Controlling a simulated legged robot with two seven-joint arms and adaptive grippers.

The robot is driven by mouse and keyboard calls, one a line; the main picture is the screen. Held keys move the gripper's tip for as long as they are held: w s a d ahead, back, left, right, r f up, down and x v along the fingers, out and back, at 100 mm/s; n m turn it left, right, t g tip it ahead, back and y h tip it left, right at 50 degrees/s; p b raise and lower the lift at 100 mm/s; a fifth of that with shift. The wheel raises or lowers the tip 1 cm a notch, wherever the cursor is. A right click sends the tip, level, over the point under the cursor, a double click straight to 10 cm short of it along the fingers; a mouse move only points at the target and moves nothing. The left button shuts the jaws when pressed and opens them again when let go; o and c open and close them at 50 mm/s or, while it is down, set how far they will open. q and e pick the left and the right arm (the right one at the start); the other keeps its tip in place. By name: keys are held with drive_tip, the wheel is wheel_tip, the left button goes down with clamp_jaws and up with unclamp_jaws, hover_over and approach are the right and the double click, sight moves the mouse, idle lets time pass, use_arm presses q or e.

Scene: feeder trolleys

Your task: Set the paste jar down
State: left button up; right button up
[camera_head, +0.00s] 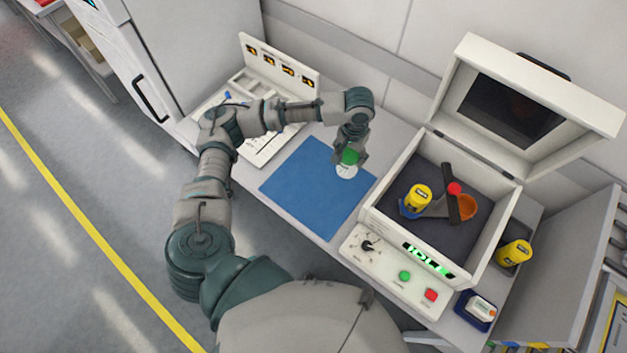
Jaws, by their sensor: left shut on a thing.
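A paste jar (346,171), white with a green lid, is at the right side of the blue mat (308,191). My left gripper (349,158) points down and is shut on the jar around its green lid. I cannot tell whether the jar's base touches the mat. The fingers hide part of the lid. My right gripper is out of view.
An open machine (372,208) with a raised lid stands right of the mat, holding a yellow jar (418,197) and an orange cup (467,207). Another yellow jar (514,253) is further right. A tray panel (281,68) stands behind my left arm. The mat's left part is clear.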

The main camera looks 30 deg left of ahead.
use_arm(q)
drive_tip(key=shift+m, duration=0.5)
drive_tip(key=s+a+f+b, duration=0.1)
drive_tip(key=a+f, duration=0.1)
drive_tip(key=f, duration=0.4)
drive_tip(key=s+a+f, duration=0.1)
drive_tip(key=s+f, duration=0.1)
drive_tip(key=f, duration=0.4)
drive_tip(key=s+a+f+b, duration=0.1)
drive_tip(key=a+f, duration=0.1)
drive_tip(key=f, duration=0.3)
drive_tip(key=shift+s+a+f+b, duration=0.2)
drive_tip(key=shift+a+f+b, duration=0.1)
drive_tip(key=shift+a+f, duration=0.1)
drive_tip(key=o, duration=1.7)
drive_tip(key=shift+d, duration=0.1)
drive_tip(key=shift+r, duration=0.3)
wheel_tip(320, 180, up, 12)
drive_tip(key=shift+f+p, duration=0.25)
drive_tip(key=shift+p, duration=0.3)
